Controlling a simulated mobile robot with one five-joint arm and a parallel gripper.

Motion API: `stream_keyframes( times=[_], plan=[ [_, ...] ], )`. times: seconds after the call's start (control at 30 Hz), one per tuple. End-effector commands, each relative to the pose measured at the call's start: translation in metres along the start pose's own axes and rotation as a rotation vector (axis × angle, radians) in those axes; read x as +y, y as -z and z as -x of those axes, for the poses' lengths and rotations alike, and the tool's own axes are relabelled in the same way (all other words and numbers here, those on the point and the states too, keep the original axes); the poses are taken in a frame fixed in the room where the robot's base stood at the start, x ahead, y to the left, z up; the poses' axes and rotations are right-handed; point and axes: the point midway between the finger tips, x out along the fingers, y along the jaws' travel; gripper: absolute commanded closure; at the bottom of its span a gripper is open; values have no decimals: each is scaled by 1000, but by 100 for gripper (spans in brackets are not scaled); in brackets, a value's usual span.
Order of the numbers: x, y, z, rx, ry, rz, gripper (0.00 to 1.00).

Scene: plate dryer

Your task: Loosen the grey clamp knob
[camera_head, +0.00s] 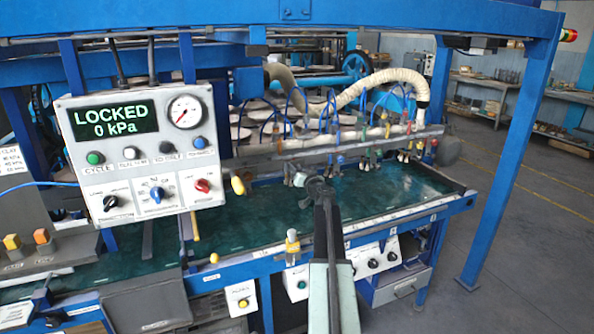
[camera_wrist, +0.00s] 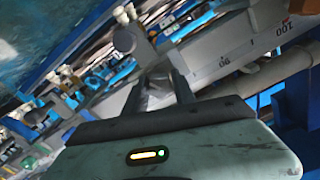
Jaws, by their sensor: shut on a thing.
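My gripper (camera_head: 318,194) reaches out over the green bed of the machine, up to the grey bar. In the wrist view, its two fingers (camera_wrist: 157,76) are shut on a grey part at the bar. I take this part to be the grey clamp knob (camera_wrist: 128,42), a rounded grey piece just beyond the fingertips. The fingers and arm hide part of it, and its turn angle cannot be told. The grey bar (camera_wrist: 232,50) carries number marks, one reading 100. In the head view the bar (camera_head: 262,158) runs across behind my gripper.
A control panel (camera_head: 140,185) at left reads "LOCKED 0 kPa" and has a gauge, buttons and knobs. Hoses and suction fittings (camera_head: 375,130) hang above the bar. A blue upright (camera_head: 510,150) stands at right.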

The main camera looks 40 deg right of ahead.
Motion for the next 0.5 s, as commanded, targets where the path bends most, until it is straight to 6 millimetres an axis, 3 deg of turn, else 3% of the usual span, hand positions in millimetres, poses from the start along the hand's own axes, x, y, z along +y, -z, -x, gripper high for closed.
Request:
stream_keyframes(
  times=[0.5],
  plan=[
    [1,0,1,-1,-2,109,100]
  ],
)
